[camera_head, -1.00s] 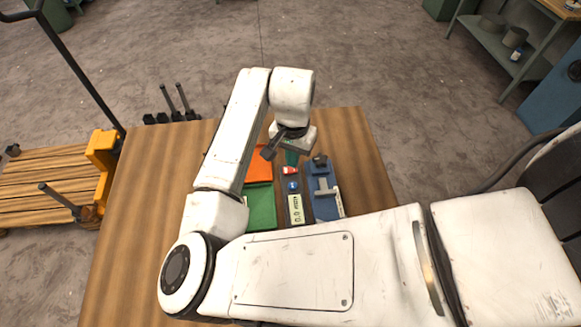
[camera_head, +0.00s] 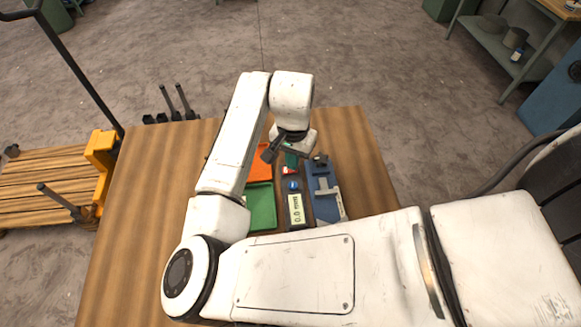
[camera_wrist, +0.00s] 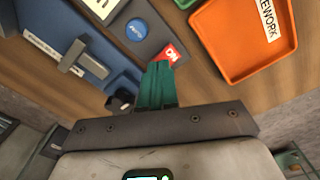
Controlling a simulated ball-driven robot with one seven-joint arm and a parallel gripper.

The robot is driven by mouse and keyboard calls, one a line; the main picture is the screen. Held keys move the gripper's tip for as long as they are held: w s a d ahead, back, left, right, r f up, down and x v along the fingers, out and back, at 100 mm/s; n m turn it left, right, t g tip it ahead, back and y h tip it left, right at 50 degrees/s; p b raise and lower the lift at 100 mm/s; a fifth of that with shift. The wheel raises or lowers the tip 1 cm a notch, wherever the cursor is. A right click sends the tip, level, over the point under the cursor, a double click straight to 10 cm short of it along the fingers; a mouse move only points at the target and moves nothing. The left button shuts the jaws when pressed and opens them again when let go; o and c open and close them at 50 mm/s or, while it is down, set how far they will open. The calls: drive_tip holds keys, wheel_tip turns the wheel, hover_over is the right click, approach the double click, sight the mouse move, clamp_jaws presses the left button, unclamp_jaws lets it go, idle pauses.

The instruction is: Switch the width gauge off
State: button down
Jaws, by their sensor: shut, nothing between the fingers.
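The width gauge is a dark unit with a lit display (camera_head: 296,209) reading about 0.0 mm. Beside the display is a round blue button (camera_head: 293,186), which also shows in the wrist view (camera_wrist: 137,30). Past it is a red switch (camera_wrist: 173,52) with white lettering that seems to read ON. My gripper's green fingers (camera_wrist: 157,72) are together and empty. Their tips overlap the red switch's edge in the wrist view; I cannot tell whether they touch.
A blue fixture with a grey sliding bar (camera_head: 323,188) stands right of the gauge. An orange tray (camera_wrist: 243,65) labelled REWORK and a green tray (camera_head: 261,206) lie left of it. The wooden table (camera_head: 143,190) is bare at the left.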

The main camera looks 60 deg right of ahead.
drive_tip(key=shift+f+b, duration=0.3)
drive_tip(key=shift+f, duration=0.2)
drive_tip(key=shift+r, duration=0.15)
drive_tip(key=shift+r+p, duration=3)
drive_tip(key=shift+r, duration=0.45)
